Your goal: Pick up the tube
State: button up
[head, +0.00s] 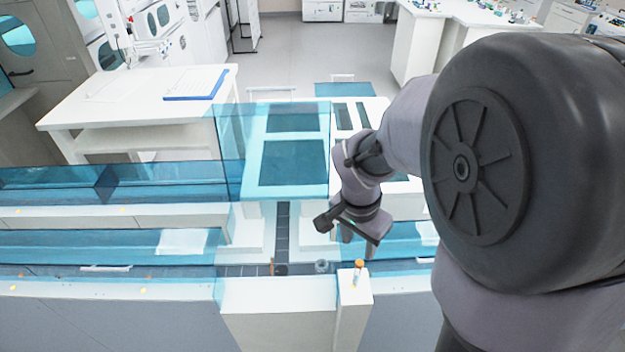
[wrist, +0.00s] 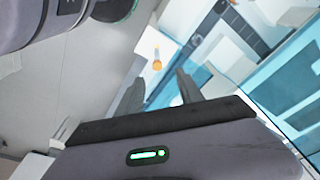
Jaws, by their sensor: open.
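The tube (head: 358,271) has an orange cap and stands upright on the top of a white block at the front edge of the track, in the head view. In the wrist view the tube (wrist: 157,60) shows small, beyond my fingers and between their directions. My gripper (head: 357,250) is open and empty, above and behind the tube in the head view, apart from it. In the wrist view the two dark fingers of my gripper (wrist: 160,95) are spread with nothing between them.
The white block (head: 352,305) is narrow. Blue transparent covers (head: 230,150) rise along the track behind it. A dark conveyor lane (head: 282,225) runs beside it, with a small brown-red item (head: 272,267) in the track. A white table (head: 130,100) stands at the back left.

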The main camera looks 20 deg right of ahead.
aim_at(359, 268)
jog(key=f, duration=0.2)
jog(key=f+b, duration=0.1)
jog(key=f, duration=0.1)
jog(key=f+b, duration=0.1)
jog(key=f, duration=0.1)
jog(key=shift+w+d+f, duration=0.3)
jog(key=shift+d+f, duration=0.05)
jog(key=f, duration=0.2)
jog(key=f+b, duration=0.1)
jog(key=d+f+b, duration=0.1)
jog(key=f, duration=0.1)
jog(key=shift+s+f, duration=0.1)
jog(key=shift+f, duration=0.2)
jog(key=shift+r, duration=0.1)
grip_shut()
